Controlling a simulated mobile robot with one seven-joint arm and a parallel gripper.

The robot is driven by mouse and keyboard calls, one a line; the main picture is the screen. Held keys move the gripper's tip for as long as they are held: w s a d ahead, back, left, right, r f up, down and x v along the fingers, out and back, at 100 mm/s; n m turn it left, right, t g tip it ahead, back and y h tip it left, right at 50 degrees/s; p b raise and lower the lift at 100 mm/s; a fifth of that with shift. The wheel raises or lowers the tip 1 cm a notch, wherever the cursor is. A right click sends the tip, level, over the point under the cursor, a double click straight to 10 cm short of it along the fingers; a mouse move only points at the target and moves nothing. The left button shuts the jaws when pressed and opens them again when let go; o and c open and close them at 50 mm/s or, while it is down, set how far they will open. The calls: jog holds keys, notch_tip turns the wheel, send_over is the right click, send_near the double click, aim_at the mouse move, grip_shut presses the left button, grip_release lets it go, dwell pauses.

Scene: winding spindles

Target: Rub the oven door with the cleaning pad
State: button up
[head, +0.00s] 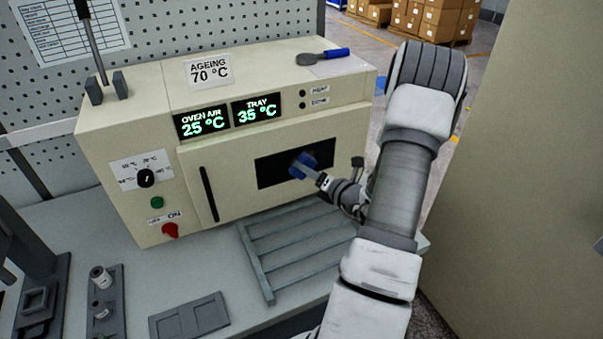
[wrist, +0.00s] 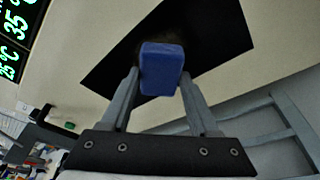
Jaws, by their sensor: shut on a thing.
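The oven (head: 150,130) is a cream box on the bench, and its door (head: 235,180) is closed. The door has a black vertical handle (head: 209,194) at left and a dark window (head: 275,169). My gripper (head: 312,172) is at the window, shut on the blue cleaning pad (head: 301,163). In the wrist view the pad (wrist: 161,68) sits between the two fingers (wrist: 160,95), in front of the dark window (wrist: 205,45). The pad looks close against the glass; I cannot tell if it touches. My gripper hides a little of the door at the window's lower right.
A slatted grey rack (head: 300,240) lies on the bench below the door. Red (head: 170,230) and green (head: 157,202) buttons and a dial (head: 146,178) are left of the door. A blue-handled tool (head: 325,56) lies on the oven top. Spindle holders (head: 102,300) stand at front left.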

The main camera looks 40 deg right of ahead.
jog(key=shift+s+d, duration=0.2)
jog(key=shift+d, duration=0.6)
jog(key=shift+s+d, duration=0.15)
jog(key=shift+d, duration=0.7)
jog(key=shift+s+d, duration=0.2)
jog(key=shift+d, duration=0.6)
jog(key=shift+a, duration=0.1)
jog(key=shift+w+a+b, duration=0.1)
jog(key=shift+w+a, duration=0.1)
jog(key=shift+a, duration=0.5)
jog(key=shift+w+a+b, duration=0.15)
jog(key=shift+w+a, duration=0.1)
jog(key=shift+a, duration=0.4)
jog(key=shift+w+a+b, duration=0.1)
jog(key=shift+w+a, duration=0.1)
jog(key=shift+a, duration=0.5)
jog(key=shift+w+a, duration=0.2)
jog(key=shift+a, duration=0.65)
jog(key=shift+w+a, duration=0.15)
jog(key=shift+a, duration=0.7)
jog(key=shift+a+r, duration=0.2)
jog(key=shift+r, duration=0.15)
jog(key=shift+s+d, duration=0.3)
jog(key=shift+d, duration=1.05)
jog(key=shift+s+d, duration=0.35)
jog(key=shift+d, duration=1.05)
jog(key=shift+s+d, duration=0.3)
jog(key=shift+d, duration=1.05)
